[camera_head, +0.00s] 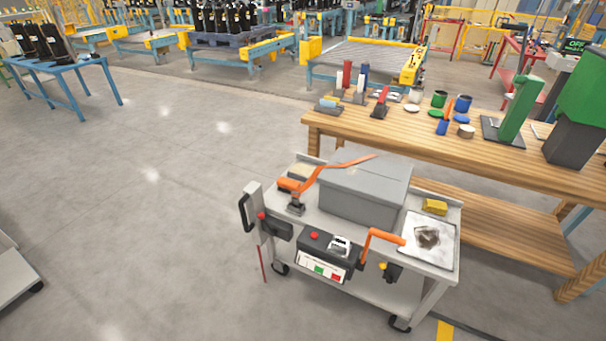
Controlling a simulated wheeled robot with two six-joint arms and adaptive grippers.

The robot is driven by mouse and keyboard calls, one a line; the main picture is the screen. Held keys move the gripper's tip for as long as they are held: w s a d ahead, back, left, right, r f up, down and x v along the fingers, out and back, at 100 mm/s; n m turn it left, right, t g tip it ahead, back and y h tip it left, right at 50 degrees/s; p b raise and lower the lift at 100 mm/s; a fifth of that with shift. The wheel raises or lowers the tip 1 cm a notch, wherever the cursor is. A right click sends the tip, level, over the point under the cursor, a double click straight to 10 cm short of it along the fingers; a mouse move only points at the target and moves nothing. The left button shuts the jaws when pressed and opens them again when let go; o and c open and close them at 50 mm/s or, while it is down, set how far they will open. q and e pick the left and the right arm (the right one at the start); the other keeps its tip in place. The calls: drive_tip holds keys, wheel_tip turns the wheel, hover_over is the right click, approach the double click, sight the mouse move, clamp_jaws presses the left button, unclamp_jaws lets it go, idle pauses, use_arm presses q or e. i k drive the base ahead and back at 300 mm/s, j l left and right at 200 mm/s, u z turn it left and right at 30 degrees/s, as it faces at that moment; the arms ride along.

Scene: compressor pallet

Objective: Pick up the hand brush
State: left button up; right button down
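No thing in the head view is clear enough to name as the hand brush with certainty. An orange piece (289,185) lies on the left end of the grey cart's top, beside a beige patch that could be bristles; it is too small to tell. A long orange handle (322,170) rises from a small dark base next to it and reaches across the grey box. Neither of my grippers shows in this view.
The grey wheeled cart (436,258) carries a grey box (365,190), a yellow block (435,207), a stained light sheet (445,235) and an orange crank (383,236). A wooden workbench (440,145) with cans and tools stands behind. Open floor lies left.

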sight(285, 184)
drive_tip(key=i+z, duration=0.1)
drive_tip(key=z, duration=0.25)
drive_tip(key=j+z, duration=0.15)
drive_tip(key=z, duration=0.25)
drive_tip(key=i+j+z, duration=0.1)
drive_tip(key=z, duration=0.25)
drive_tip(key=i+j+z, duration=0.2)
drive_tip(key=j+z, duration=0.3)
drive_tip(key=j, duration=0.8)
drive_tip(key=j+z, duration=0.45)
drive_tip(key=j, duration=0.85)
